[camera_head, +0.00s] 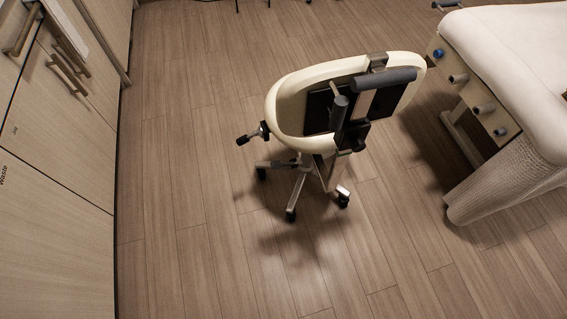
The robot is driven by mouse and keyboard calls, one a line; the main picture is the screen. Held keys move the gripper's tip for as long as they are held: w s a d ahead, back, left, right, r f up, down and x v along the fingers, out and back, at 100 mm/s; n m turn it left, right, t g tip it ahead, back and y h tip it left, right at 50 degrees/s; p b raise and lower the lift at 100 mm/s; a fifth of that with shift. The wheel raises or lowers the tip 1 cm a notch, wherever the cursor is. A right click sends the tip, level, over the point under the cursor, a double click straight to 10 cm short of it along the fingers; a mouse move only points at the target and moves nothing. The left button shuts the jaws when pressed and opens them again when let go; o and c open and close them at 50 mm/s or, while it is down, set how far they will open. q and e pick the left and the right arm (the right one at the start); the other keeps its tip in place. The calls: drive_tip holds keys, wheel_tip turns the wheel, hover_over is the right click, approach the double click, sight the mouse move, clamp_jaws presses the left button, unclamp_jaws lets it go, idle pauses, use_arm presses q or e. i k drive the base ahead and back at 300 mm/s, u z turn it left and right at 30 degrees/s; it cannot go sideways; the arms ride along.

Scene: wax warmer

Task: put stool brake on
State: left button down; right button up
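A wheeled stool (298,98) with a cream rounded seat and dark pads stands on the wood floor near the middle of the head view. Its metal star base (297,187) has black casters. A lever with a black knob (244,140) sticks out to the left below the seat. A small shiny metal piece (343,191) shows at the front right caster; I cannot tell whether it is the brake or how it is set. The seat hides part of the base. Neither of my grippers is in view.
Wooden cabinets (55,215) with metal handles line the left side. A padded treatment bed (515,50) with knobs on its end stands at the right. The wood floor (190,240) is clear in front of the stool and to its left.

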sight(275, 164)
drive_tip(key=z, duration=0.05)
drive_tip(key=k, duration=0.6)
drive_tip(key=u, duration=0.4)
drive_tip(key=i, duration=1.15)
drive_tip(key=u, duration=0.6)
